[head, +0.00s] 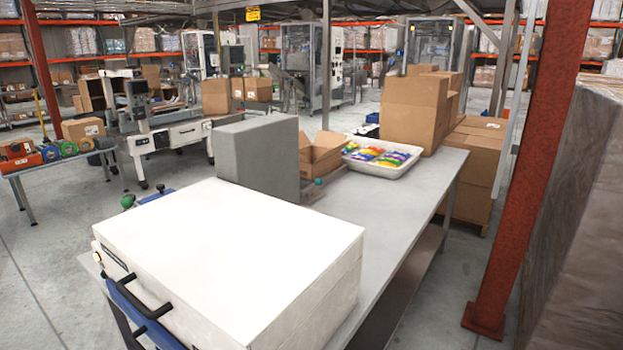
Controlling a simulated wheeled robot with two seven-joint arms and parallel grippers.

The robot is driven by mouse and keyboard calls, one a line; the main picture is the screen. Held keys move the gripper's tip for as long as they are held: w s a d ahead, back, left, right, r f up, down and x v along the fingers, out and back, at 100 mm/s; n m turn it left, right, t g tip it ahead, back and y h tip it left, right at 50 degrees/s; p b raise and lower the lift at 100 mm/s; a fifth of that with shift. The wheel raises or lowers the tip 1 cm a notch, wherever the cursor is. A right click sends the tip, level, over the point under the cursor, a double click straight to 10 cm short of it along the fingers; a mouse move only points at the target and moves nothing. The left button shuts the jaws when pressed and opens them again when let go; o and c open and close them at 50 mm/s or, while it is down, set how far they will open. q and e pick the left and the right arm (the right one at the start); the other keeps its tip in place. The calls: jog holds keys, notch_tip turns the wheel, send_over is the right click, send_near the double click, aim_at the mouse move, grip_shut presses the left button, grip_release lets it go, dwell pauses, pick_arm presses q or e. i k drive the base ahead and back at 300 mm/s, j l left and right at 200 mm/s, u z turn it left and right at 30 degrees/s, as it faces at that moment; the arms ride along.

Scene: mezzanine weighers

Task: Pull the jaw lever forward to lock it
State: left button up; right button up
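Neither of my grippers is in view. A large white box-shaped machine (235,240) stands on the near end of the grey bench. Black handles (147,305) and a blue bar (135,318) show at its front left side. A green ball knob (128,201) with a blue part (155,196) shows behind its far left edge. A grey block-shaped unit (258,158) stands behind it, with a small teal knob (318,181) at its right foot. I cannot tell which of these parts is the jaw lever, or its position.
The grey bench (400,195) has bare top along its right side. A white tray of colourful packets (382,158), an open carton (320,152) and a large carton (413,113) stand farther back. A red post (530,170) rises right of the bench. Floor is clear at left.

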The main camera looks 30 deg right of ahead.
aim_at(318, 182)
jog(key=i+l+u, duration=0.15)
jog(key=l+u, duration=0.2)
jog(key=l, duration=0.9)
jog(key=l+u, duration=0.35)
jog(key=l, duration=0.85)
jog(key=l+u, duration=0.15)
jog(key=l, duration=0.9)
jog(key=l+u, duration=0.2)
jog(key=l, duration=0.9)
jog(key=k+l+u, duration=0.15)
jog(key=l, duration=0.9)
jog(key=i, duration=0.1)
